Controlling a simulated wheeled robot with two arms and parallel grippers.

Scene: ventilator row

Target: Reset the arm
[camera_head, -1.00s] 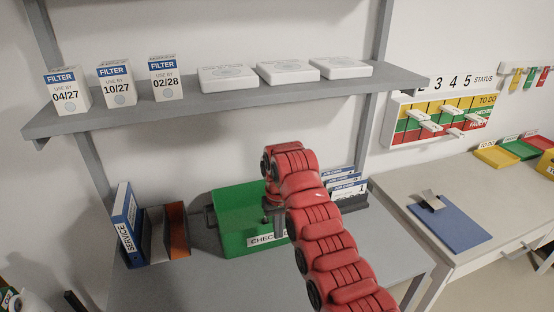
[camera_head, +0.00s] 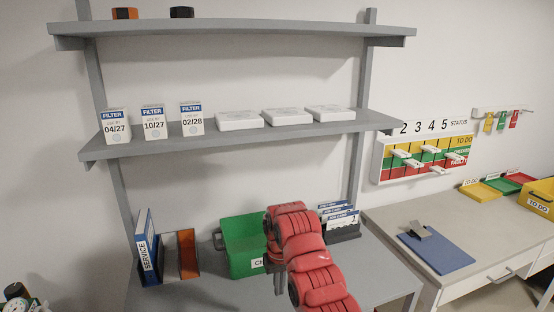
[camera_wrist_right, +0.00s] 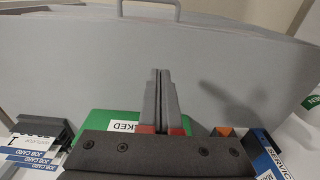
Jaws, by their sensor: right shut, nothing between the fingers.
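My red right arm comes in from the bottom right in the head view and bends down at its wrist. Its gripper (camera_head: 279,284) shows only partly below the red wrist, in front of the right side of a green bin (camera_head: 240,232). In the right wrist view the gripper (camera_wrist_right: 158,78) has its two grey fingers together with nothing between them. The green bin (camera_wrist_right: 98,117) lies behind the gripper there, its label partly covered. My left gripper is not in view.
A grey shelf (camera_head: 240,134) with filter boxes and white flat packs is above the desk (camera_head: 205,292). A blue SERVICE binder (camera_head: 146,246) stands left of the bin, job cards (camera_head: 338,217) right. A side table (camera_head: 420,215) holds a blue clipboard (camera_head: 440,252).

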